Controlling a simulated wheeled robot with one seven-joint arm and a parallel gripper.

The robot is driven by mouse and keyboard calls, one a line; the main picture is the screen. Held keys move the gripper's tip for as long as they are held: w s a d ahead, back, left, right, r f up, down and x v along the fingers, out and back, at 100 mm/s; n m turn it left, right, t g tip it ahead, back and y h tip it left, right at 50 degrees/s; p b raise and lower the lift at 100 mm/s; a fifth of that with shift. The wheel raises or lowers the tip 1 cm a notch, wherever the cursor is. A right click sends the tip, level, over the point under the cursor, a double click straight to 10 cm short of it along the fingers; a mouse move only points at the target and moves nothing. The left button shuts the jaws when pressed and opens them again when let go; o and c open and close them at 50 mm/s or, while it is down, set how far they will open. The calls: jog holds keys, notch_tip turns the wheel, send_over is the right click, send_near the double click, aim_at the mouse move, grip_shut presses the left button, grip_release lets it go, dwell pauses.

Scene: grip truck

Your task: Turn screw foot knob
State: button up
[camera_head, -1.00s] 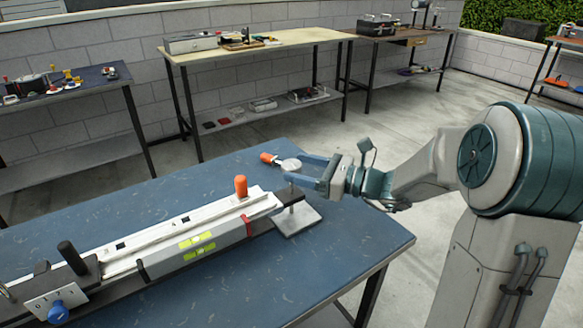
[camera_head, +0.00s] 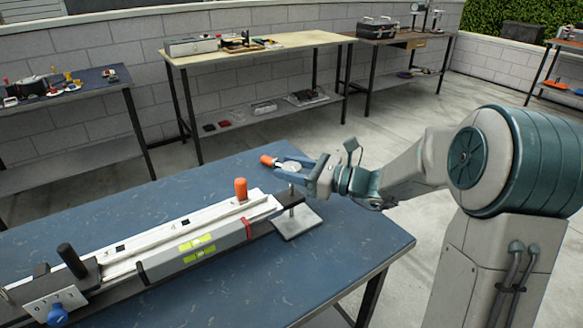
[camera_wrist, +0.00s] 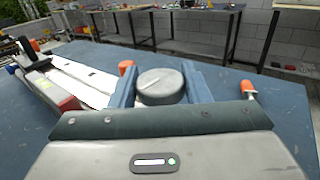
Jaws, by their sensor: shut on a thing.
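The screw foot knob is a grey round disc (camera_head: 290,167) with a pale line across its top. It also shows in the wrist view (camera_wrist: 160,87). It appears to be on a thin upright rod above a square metal foot plate (camera_head: 298,222). My gripper (camera_head: 289,169) has its blue fingers on both sides of the knob and is shut on it. In the wrist view the fingers flank the knob, and the palm hides what is below it.
A long rail with a spirit level (camera_head: 205,243) lies on the blue table (camera_head: 110,230), with an orange upright peg (camera_head: 240,188). An orange handle (camera_head: 268,160) lies just beyond the knob. The table's right front is clear. Other benches stand behind.

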jog(key=shift+r+g, duration=0.1)
jog(key=shift+g, duration=0.2)
jog(key=n+g+y+p, duration=0.1)
jog(key=n+g+p, duration=0.2)
jog(key=g+p, duration=0.1)
jog(key=shift+r+n+g+p, duration=0.15)
jog(key=shift+n+g+p, duration=0.2)
jog(key=shift+p, duration=0.25)
jog(key=n+g+p, duration=0.2)
jog(key=g, duration=0.1)
jog(key=n+g+p, duration=0.2)
jog(key=g, duration=0.1)
jog(key=shift+f+h, duration=0.2)
jog(key=shift+h, duration=0.1)
jog(key=shift+g, duration=0.35)
jog(key=o, duration=1)
jog(key=shift+c, duration=0.2)
jog(key=v, duration=1.4)
